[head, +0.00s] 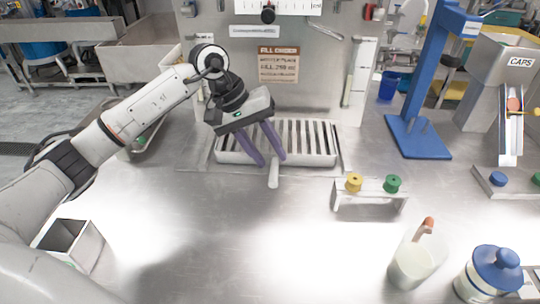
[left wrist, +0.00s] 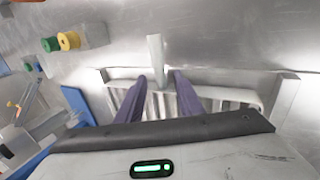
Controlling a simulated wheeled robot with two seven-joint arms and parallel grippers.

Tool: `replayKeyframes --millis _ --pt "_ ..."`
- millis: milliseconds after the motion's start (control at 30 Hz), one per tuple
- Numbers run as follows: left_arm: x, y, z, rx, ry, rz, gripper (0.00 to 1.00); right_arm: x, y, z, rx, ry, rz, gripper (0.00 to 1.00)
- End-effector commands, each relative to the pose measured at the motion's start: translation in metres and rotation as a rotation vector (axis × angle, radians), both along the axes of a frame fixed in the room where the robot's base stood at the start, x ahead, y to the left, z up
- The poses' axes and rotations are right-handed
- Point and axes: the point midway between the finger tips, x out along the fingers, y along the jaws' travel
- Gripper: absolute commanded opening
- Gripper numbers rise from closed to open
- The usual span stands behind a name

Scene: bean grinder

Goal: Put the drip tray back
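The metal drip tray (head: 318,158), with a slatted top, lies at the foot of the filling machine, between its side flanges. Its short pale handle (head: 273,178) points toward me from the front edge. My left gripper (head: 273,162) is over the tray's front, its two purple fingers apart and pointing down. In the left wrist view, the handle (left wrist: 155,52) lines up with the gap between the fingertips (left wrist: 160,76), with space visible on both sides. Whether the fingers are down at handle height is hard to tell. My right gripper is not in view.
A small stand with a yellow knob (head: 354,182) and a green knob (head: 392,184) is right of the tray. A blue press stand (head: 418,138), a jug (head: 412,264) and a blue-lidded jar (head: 490,272) are farther right. An open metal box (head: 76,244) is front left. The front middle is clear.

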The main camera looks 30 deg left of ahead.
Motion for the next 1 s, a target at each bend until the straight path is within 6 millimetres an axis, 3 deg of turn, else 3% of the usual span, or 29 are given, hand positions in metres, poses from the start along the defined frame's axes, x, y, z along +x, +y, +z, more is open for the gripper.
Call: replayKeyframes --millis 300,433,633,1000 --pt "-0.013 0.028 0.063 0.000 -0.005 0.004 0.34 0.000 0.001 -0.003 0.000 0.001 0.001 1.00" --pt "-0.018 0.036 0.082 0.000 -0.003 0.003 0.34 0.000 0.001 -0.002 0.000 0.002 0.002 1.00" --pt "-0.022 0.041 0.095 -0.001 -0.001 0.001 0.34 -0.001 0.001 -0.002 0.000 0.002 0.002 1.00" --pt "-0.022 0.042 0.096 -0.001 -0.001 0.001 0.34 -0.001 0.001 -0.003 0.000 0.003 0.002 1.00"
